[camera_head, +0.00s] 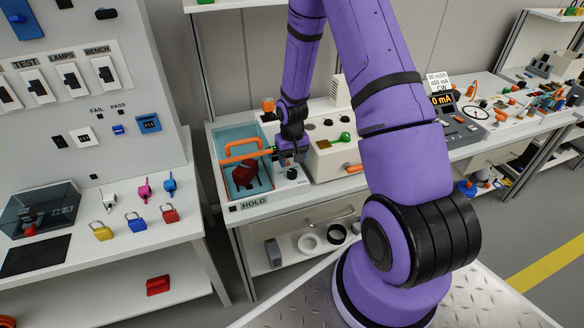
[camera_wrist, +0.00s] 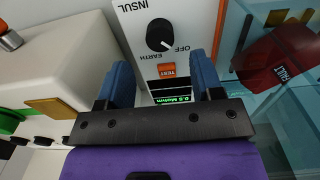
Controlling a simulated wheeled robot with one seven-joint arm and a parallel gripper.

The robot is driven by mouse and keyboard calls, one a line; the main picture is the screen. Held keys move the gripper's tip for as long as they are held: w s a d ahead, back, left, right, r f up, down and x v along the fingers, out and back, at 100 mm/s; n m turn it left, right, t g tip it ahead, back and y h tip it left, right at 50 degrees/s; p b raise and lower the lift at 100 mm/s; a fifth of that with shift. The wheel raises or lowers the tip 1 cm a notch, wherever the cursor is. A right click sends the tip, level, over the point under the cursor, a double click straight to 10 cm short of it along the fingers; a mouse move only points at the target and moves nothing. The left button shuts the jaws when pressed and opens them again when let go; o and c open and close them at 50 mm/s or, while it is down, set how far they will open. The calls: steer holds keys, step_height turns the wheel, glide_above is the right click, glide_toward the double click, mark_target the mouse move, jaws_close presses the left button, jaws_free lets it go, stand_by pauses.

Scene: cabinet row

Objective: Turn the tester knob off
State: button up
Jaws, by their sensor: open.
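The tester knob (camera_wrist: 160,37) is a round black knob with a white pointer line, on a white panel (camera_wrist: 135,15) in the wrist view. The panel reads INSUL, EARTH and OFF around the knob; the pointer appears to lie between EARTH and OFF, away from INSUL. An orange TEST button (camera_wrist: 166,70) and a small green-lit display (camera_wrist: 172,99) are below it. My gripper (camera_wrist: 164,80) has its two blue fingers apart, on either side of the button and short of the knob, holding nothing. In the head view my gripper (camera_head: 291,150) is over the tester, hiding most of it.
A clear blue case (camera_head: 230,180) with an orange handle and a red tagged item (camera_wrist: 280,62) stands left of the tester. A beige box (camera_head: 325,155) with a green knob (camera_head: 345,137) stands close on its right. A HOLD label (camera_head: 253,203) is on the bench edge.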

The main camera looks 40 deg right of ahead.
steer(key=shift+r, duration=2.45)
step_height(320, 180, up, 13)
steer(key=t, duration=0.1)
glide_above(292, 172)
steer(key=s+a, duration=0.1)
steer(key=a, duration=0.2)
steer(key=s+a+r+n+t+h, duration=0.1)
steer(key=s+a+r, duration=0.15)
steer(key=r, duration=0.35)
steer(key=s+a+r, duration=0.1)
steer(key=s+r, duration=0.2)
steer(key=r, duration=0.3)
steer(key=s+a+r+t, duration=0.1)
steer(key=s+a+r, duration=0.1)
steer(key=s+r, duration=0.2)
steer(key=s+a+r+n+t, duration=0.1)
steer(key=s+r, duration=0.3)
steer(key=s, duration=0.5)
steer(key=s+a+r+n+t+y, duration=0.1)
steer(key=s+a+r, duration=0.2)
steer(key=s, duration=0.4)
steer(key=shift+a+r, duration=0.25)
steer(key=shift+r, duration=0.65)
